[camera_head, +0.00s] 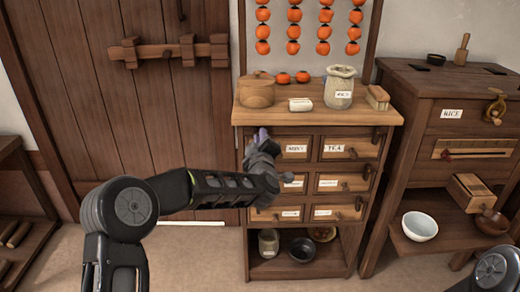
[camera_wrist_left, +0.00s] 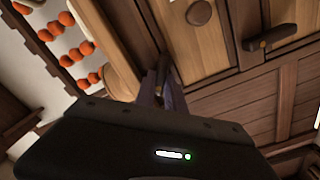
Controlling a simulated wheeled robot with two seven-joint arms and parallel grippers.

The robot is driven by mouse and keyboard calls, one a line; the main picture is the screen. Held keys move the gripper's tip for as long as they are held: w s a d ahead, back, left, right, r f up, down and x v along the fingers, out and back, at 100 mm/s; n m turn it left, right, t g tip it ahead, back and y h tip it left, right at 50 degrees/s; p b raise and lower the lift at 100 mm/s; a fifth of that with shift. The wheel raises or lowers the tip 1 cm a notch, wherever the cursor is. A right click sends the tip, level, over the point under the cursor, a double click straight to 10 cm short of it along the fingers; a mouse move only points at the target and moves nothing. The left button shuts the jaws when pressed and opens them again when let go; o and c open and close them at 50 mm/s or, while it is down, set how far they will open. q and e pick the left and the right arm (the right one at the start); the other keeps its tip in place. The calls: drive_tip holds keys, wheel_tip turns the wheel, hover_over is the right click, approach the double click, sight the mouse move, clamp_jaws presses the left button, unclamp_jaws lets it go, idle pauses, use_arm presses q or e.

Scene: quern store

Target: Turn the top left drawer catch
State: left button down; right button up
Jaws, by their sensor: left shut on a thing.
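The top left drawer (camera_head: 297,155) is in the top row of the small wooden cabinet, with a white label on its front. My left gripper (camera_head: 262,134) is at the left edge of this drawer, under the cabinet top, and hides its catch in the head view. In the left wrist view the gripper's fingers (camera_wrist_left: 165,84) are shut on the dark catch (camera_wrist_left: 164,66), of which only a small part shows. The drawer's round knob (camera_wrist_left: 200,12) is beside it. The drawer looks closed. My right gripper is out of view.
A similar dark catch (camera_wrist_left: 270,38) belongs to the drawer below. A round wooden box (camera_head: 257,94), a cloth sack (camera_head: 339,88) and a brush (camera_head: 377,97) stand on the cabinet top. A chest (camera_head: 440,90) stands close on the right. Floor in front is clear.

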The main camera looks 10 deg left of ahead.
use_arm(q)
drive_tip(key=shift+d+r+n+b, duration=0.1)
drive_tip(key=shift+n+b, duration=1.5)
drive_tip(key=shift+d+r+n+b, duration=0.1)
drive_tip(key=shift+n+b, duration=1.45)
drive_tip(key=shift+n, duration=0.05)
drive_tip(key=c, duration=1.5)
unclamp_jaws()
drive_tip(key=shift+o, duration=0.5)
drive_tip(key=shift+a+r, duration=0.1)
drive_tip(key=shift+r, duration=0.2)
